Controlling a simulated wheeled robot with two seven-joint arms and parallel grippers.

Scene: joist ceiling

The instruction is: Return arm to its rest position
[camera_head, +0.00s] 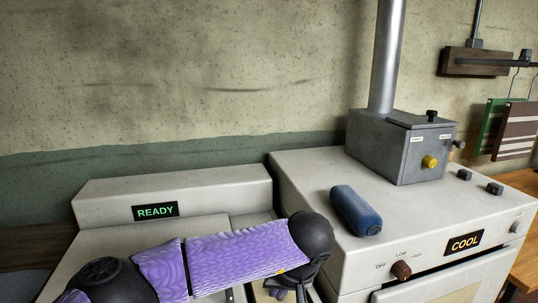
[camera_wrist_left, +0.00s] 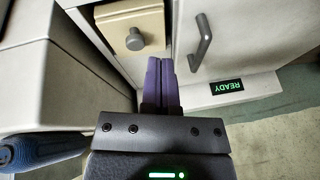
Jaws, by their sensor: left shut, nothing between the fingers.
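My left arm, with purple links and black joints, comes in from the lower left of the head view. My left gripper (camera_head: 285,292) is partly hidden there behind the black wrist joint at the bottom edge. In the left wrist view its two purple fingers (camera_wrist_left: 162,78) are together, with nothing between them. They point toward a cream drawer front with a round knob (camera_wrist_left: 135,39) and a white door with a grey handle (camera_wrist_left: 202,42). I cannot tell whether they touch anything. My right gripper is in neither view.
A white unit with a green READY display (camera_head: 155,211) stands left of a white stove (camera_head: 300,185) with a COOL display (camera_head: 464,243). A blue rounded cylinder (camera_head: 355,211) lies on the stove top, near a grey metal box (camera_head: 400,148) with a pipe. Cloths (camera_head: 514,130) hang at right.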

